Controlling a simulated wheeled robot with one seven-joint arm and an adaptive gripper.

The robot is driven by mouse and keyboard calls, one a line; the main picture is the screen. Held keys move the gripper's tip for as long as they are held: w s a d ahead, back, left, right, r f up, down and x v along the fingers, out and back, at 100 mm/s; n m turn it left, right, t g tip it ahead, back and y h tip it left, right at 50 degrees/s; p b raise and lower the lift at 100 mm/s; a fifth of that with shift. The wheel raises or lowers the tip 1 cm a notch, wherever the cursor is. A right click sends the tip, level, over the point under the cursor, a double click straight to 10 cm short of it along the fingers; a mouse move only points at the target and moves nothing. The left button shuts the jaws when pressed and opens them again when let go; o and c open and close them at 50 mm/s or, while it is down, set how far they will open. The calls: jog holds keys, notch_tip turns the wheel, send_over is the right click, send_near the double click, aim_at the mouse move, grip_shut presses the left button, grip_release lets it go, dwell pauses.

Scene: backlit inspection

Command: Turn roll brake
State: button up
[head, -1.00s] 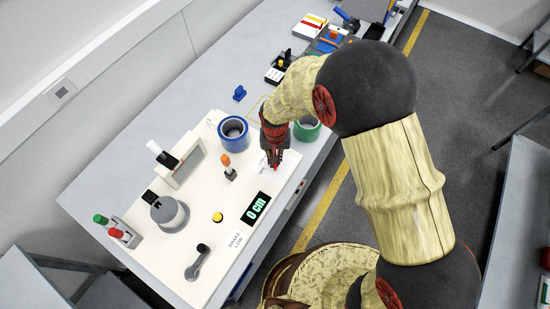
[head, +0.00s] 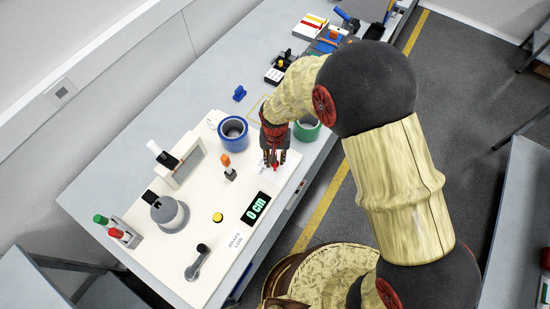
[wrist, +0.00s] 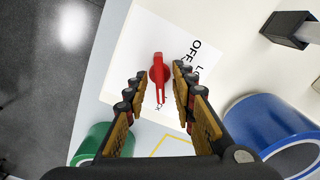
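The roll brake appears to be a red knob with a slotted pointer (wrist: 158,72) on a white label plate (wrist: 150,40) printed with "OFF" and a partly hidden word. In the head view the red knob (head: 275,168) shows just below my fingers. My gripper (head: 274,160) is over it at the right edge of the cream board. In the wrist view my gripper (wrist: 157,88) is open, one finger on each side of the knob, with gaps between. The fingers do not appear to touch it.
A blue roll (head: 233,133) and a green roll (head: 307,129) stand close to my gripper. An orange-topped lever (head: 228,168), a "0 cm" display (head: 257,208), a yellow button (head: 217,217) and a crank (head: 197,263) are on the board (head: 190,200).

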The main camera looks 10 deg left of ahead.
notch_tip(320, 180, up, 12)
dwell(0.7)
dwell(0.5)
